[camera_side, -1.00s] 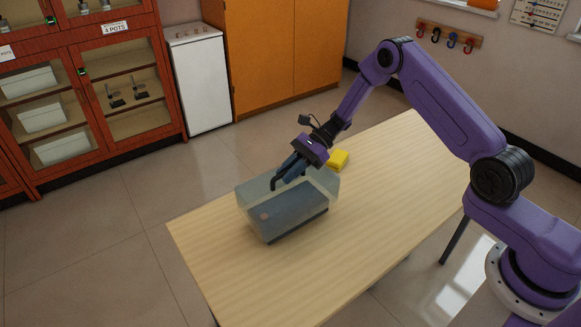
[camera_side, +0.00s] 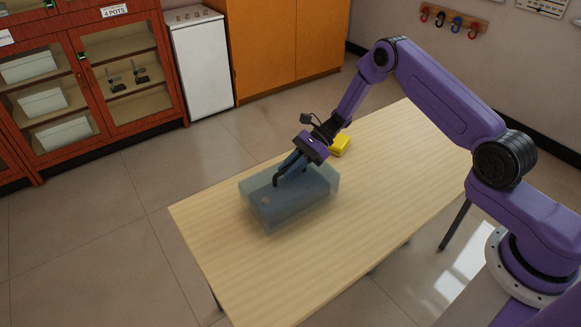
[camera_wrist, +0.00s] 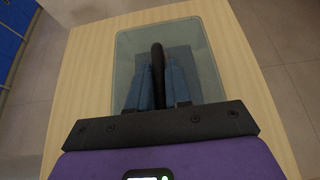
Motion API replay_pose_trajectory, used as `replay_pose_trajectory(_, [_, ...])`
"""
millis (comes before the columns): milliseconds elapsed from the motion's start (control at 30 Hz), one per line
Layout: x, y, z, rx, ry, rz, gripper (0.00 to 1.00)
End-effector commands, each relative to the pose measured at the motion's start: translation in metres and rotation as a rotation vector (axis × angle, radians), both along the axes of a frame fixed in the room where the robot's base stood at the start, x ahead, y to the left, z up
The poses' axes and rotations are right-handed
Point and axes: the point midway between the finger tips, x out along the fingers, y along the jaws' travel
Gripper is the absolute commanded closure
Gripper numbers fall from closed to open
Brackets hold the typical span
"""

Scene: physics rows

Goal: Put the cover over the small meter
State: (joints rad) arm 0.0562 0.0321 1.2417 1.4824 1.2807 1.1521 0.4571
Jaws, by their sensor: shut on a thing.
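The cover (camera_side: 318,187) is a clear, greenish box with a dark handle on top. My gripper (camera_side: 279,180) is shut on that handle from above. The small meter (camera_side: 290,206) is a dark grey-blue block seen through the cover's walls, with a small pinkish spot near its left end. The cover surrounds it and looks level, low at the table; I cannot tell whether its rim touches the wood. In the wrist view the handle (camera_wrist: 158,62) stands between my fingers, with the cover (camera_wrist: 125,62) around the grey meter (camera_wrist: 184,58).
A yellow block (camera_side: 340,145) lies on the wooden table (camera_side: 390,180), just behind the cover, close to my gripper. The table is clear in front and to the right. Red cabinets (camera_side: 85,90), a white unit (camera_side: 201,70) and an orange cupboard (camera_side: 290,45) stand beyond the table.

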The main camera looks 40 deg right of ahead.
Motion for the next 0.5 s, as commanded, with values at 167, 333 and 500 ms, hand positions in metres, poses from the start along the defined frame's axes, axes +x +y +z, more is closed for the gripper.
replay_pose_trajectory(167, [0.0001,0.0001,-0.0012,0.001,0.0,0.0,1.0])
replay_pose_trajectory(333, [0.0,0.0001,-0.0042,0.001,0.0,0.0,1.0])
replay_pose_trajectory(500, [0.0001,0.0001,-0.0069,0.001,0.0,0.0,1.0])
